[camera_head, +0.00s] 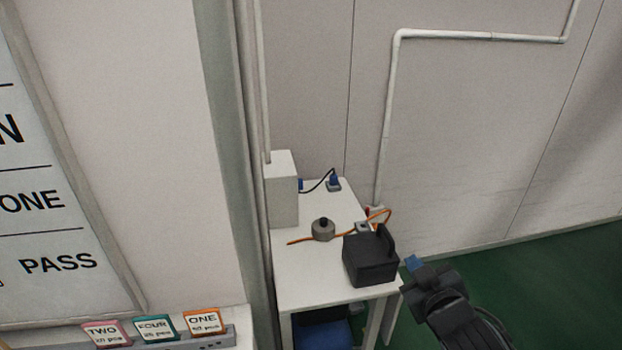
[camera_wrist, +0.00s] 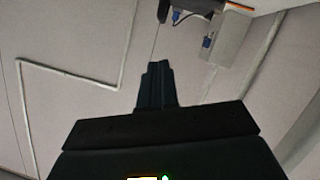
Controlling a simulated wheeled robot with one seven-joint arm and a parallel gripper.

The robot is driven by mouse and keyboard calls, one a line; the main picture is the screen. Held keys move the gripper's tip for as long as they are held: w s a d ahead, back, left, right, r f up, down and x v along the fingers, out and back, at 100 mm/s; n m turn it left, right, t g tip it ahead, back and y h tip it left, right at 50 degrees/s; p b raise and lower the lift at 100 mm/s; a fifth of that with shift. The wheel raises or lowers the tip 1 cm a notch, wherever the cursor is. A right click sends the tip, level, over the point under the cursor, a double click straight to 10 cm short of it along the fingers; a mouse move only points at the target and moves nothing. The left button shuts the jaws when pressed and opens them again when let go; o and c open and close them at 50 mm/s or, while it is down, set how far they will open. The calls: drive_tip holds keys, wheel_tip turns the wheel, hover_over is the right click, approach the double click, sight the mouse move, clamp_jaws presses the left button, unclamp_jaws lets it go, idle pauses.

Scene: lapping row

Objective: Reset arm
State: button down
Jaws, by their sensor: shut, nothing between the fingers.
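My gripper (camera_head: 413,264) shows at the lower right in the head view, beside the right edge of a small white table and apart from it. In the wrist view my gripper (camera_wrist: 158,68) points up the picture with its dark fingers together. Nothing shows between the fingers. The fingers are in front of a pale wall, with the table items beyond them at the upper right of the wrist view.
The white table (camera_head: 305,273) holds a black box (camera_head: 371,262), a grey round piece (camera_head: 323,231), an orange cable (camera_head: 300,241) and a white box (camera_head: 281,190). Labelled cards (camera_head: 155,327) stand at lower left. Green floor (camera_head: 560,280) is open at right.

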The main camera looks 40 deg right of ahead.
drive_tip(key=s+a+n+t+y, duration=0.2)
drive_tip(key=s+a+y, duration=0.3)
drive_tip(key=a, duration=0.5)
drive_tip(key=s+a+n+t+y, duration=0.1)
drive_tip(key=s+a+t+y, duration=0.1)
drive_tip(key=s+a, duration=0.6)
drive_tip(key=s+a+r+y, duration=0.3)
drive_tip(key=s+a+r, duration=0.2)
drive_tip(key=a+r, duration=0.1)
drive_tip(key=shift+a, duration=0.45)
drive_tip(key=shift+d, duration=0.1)
